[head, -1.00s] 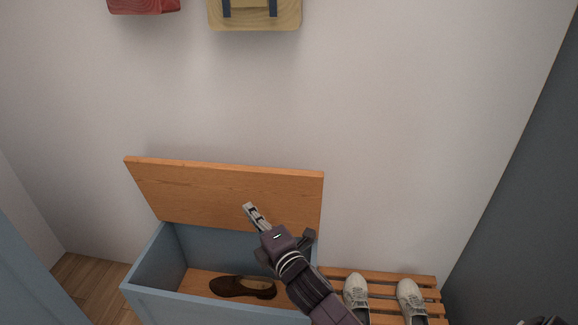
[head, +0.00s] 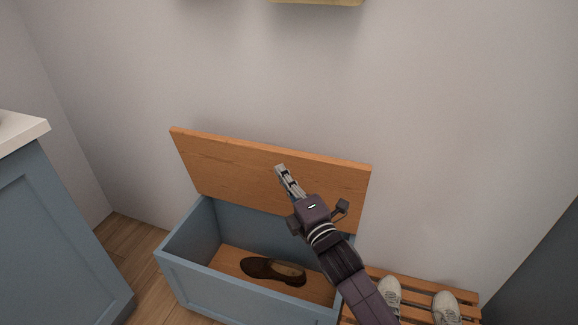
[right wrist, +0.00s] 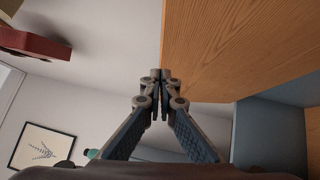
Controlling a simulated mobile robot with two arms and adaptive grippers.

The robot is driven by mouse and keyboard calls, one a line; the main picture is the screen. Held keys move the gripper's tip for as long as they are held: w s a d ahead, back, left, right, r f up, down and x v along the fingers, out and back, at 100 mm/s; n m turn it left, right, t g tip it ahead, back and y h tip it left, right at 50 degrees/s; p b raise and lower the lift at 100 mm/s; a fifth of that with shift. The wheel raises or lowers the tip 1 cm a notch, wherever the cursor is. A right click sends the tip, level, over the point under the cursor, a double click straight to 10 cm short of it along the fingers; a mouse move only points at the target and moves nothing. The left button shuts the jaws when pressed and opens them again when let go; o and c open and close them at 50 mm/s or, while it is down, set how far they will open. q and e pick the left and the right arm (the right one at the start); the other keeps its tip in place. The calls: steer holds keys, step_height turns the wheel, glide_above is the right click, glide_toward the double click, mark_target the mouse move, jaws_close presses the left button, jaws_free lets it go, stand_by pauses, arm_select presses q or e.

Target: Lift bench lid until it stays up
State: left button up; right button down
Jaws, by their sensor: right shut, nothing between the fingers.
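The bench lid (head: 225,163) is a brown wooden board, raised and standing up along the back of the blue bench box (head: 245,288). The box is open, and a dark brown shoe (head: 272,270) lies on its wooden floor. My right gripper (head: 281,170) is shut and empty, in front of the lid's face. In the right wrist view the closed fingertips (right wrist: 160,76) are beside the lid (right wrist: 245,45); I cannot tell whether they touch it. My left gripper is not in view.
A slatted wooden rack (head: 412,290) with pale shoes (head: 446,306) stands right of the box. A blue cabinet (head: 60,235) with a pale top is at the left. The wall (head: 450,130) behind is bare.

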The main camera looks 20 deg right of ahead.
mark_target(292, 155)
steer(key=w, duration=0.1)
steer(key=w+d, duration=0.1)
steer(key=d, duration=0.1)
steer(key=shift+w+d+r, duration=0.15)
steer(key=shift+w+r, duration=0.1)
steer(key=shift+w, duration=0.15)
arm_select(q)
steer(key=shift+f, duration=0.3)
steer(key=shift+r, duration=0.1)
arm_select(e)
steer(key=shift+w+r, duration=0.1)
steer(key=w+p, duration=0.1)
steer(key=w+d+r+p, duration=0.1)
steer(key=p, duration=0.1)
steer(key=shift+d+m+g, duration=0.2)
steer(key=shift+m+g, duration=0.1)
steer(key=w+p, duration=0.1)
steer(key=w+d+p, duration=0.1)
steer(key=p, duration=0.1)
steer(key=shift+w+d+r+m+g+h, duration=0.15)
steer(key=shift+d+m+g+h, duration=0.15)
steer(key=shift+m, duration=0.1)
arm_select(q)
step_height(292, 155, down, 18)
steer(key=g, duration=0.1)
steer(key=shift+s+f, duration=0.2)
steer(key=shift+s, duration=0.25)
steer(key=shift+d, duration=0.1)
